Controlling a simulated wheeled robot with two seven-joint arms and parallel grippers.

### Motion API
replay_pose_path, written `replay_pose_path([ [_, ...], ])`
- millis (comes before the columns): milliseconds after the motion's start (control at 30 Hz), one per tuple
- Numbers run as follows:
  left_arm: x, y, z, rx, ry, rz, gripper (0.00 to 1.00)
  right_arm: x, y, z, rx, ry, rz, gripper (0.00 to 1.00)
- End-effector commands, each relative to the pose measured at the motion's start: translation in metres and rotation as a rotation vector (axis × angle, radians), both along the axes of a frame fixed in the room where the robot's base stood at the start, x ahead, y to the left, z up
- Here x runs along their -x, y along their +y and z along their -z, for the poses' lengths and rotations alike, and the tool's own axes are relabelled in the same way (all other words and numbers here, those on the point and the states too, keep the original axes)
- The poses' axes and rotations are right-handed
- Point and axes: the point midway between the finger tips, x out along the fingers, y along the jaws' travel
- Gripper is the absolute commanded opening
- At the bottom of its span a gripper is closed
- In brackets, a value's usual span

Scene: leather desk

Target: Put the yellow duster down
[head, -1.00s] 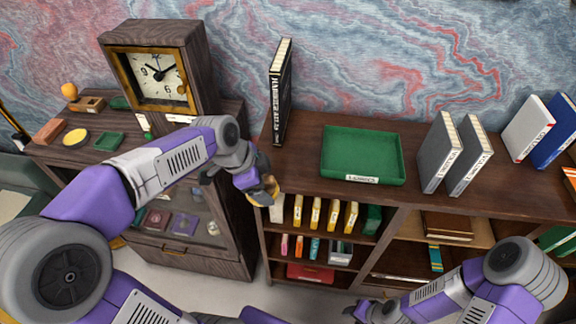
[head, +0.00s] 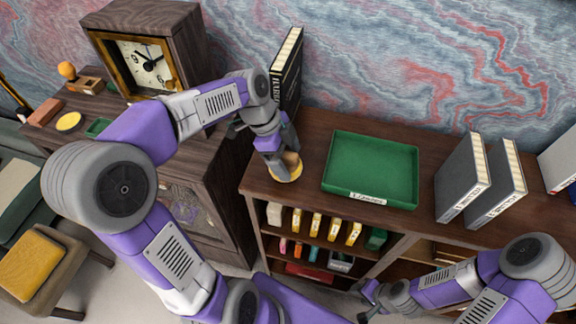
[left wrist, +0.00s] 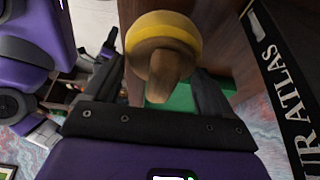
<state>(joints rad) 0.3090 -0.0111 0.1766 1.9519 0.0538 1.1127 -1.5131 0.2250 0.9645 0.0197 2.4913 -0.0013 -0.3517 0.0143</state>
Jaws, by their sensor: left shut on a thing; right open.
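The yellow duster (head: 286,168) is a round yellow pad with a brown wooden handle. My left gripper (head: 277,155) is shut on its handle, above the front left end of the dark wooden bookcase top (head: 312,178). The pad is at or very near the wood; I cannot tell whether it touches. In the left wrist view the duster's yellow pad (left wrist: 168,27) points away from me, with the handle between the fingers. My right gripper (head: 368,298) is open and empty, low in front of the bookcase.
A green tray (head: 370,168), empty, lies right of the duster. A black atlas (head: 288,72) stands upright behind my left gripper. Grey books (head: 463,178) stand farther right. A clock (head: 147,62) in a wooden case stands on the cabinet at left. Bare wood separates duster and tray.

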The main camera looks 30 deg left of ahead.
Motion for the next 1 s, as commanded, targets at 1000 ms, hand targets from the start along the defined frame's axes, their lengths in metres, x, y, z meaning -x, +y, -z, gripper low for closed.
replay_pose_path([
  [1000, 0.000, 0.001, 0.036, 0.000, -0.001, -0.002, 1.00, 0.000, 0.000, 0.004, 0.000, -0.001, 0.000, 0.43],
])
